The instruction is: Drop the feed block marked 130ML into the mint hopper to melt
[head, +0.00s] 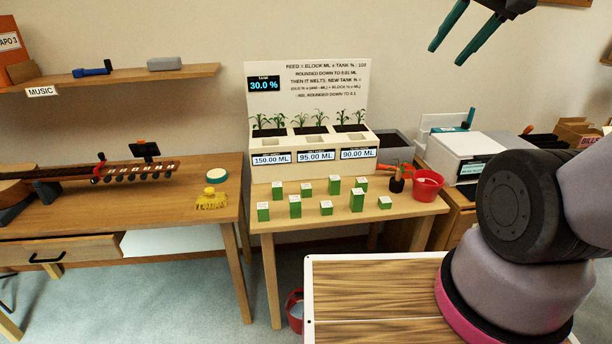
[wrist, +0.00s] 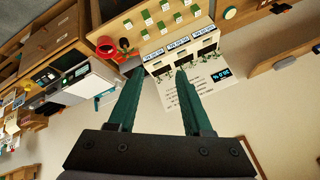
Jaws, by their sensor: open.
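Several green feed blocks (head: 295,206) of differing heights, with white tops, stand on the wooden table. Their markings are too small to read, so I cannot tell which is 130ML. Behind them is a cream planter unit (head: 258,172) with three plants and three square openings in front of them. Its displays read 150.00 ML, 95.00 ML and 90.00 ML. I cannot tell which hopper is mint. A tank display (head: 264,85) reads 30.0 %. My gripper (head: 448,54) is open and empty, high to the right of the unit; its fingers also show in the wrist view (wrist: 159,72).
A red bucket (head: 427,186) and a small potted plant (head: 396,182) stand at the table's right end. A printer-like white box (head: 475,150) is further right. The left desk (head: 130,205) holds a yellow brush (head: 211,199) and a round tin (head: 217,175).

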